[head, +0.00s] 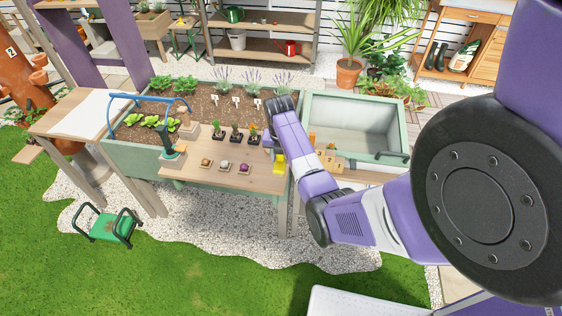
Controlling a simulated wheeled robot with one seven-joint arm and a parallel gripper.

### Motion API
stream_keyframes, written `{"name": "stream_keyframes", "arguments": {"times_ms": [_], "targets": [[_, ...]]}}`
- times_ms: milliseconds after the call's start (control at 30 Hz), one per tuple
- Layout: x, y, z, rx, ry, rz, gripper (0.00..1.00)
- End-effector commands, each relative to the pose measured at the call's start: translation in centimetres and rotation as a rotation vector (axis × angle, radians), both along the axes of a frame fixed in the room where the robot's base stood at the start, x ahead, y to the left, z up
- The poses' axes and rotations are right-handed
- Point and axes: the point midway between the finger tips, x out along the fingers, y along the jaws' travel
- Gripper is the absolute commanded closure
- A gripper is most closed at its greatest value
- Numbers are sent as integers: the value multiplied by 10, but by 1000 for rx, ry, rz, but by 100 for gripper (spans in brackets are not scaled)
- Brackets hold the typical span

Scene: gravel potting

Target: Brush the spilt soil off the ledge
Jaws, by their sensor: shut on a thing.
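The wooden ledge (190,172) runs along the front of the green planter bed. My gripper (268,142) is small in view at the ledge's right part, below my wrist and left of my forearm. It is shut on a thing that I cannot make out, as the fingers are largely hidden. A yellow object (279,165) is just below and right of it at the ledge's right end; whether they touch is unclear. I cannot make out a separate brush or spilt soil on the ledge at this size.
Several seedlings in dark pots (235,137) stand on the ledge, with small dishes (224,166) in front. A tool with a grey-green handle (173,148) is at its left. A blue hoop (150,98) arches over the bed. A green-rimmed basin (350,115) lies right of the bed.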

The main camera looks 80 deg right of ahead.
Motion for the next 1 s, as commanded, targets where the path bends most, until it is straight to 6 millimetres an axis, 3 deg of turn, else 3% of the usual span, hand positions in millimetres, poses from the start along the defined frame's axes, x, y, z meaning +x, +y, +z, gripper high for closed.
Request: {"name": "stream_keyframes", "arguments": {"times_ms": [467,800,1000], "targets": [[0,0,7,-1,0,0,95],[0,0,32,-2,-1,0,95],[0,0,34,0,0,0,95]]}}
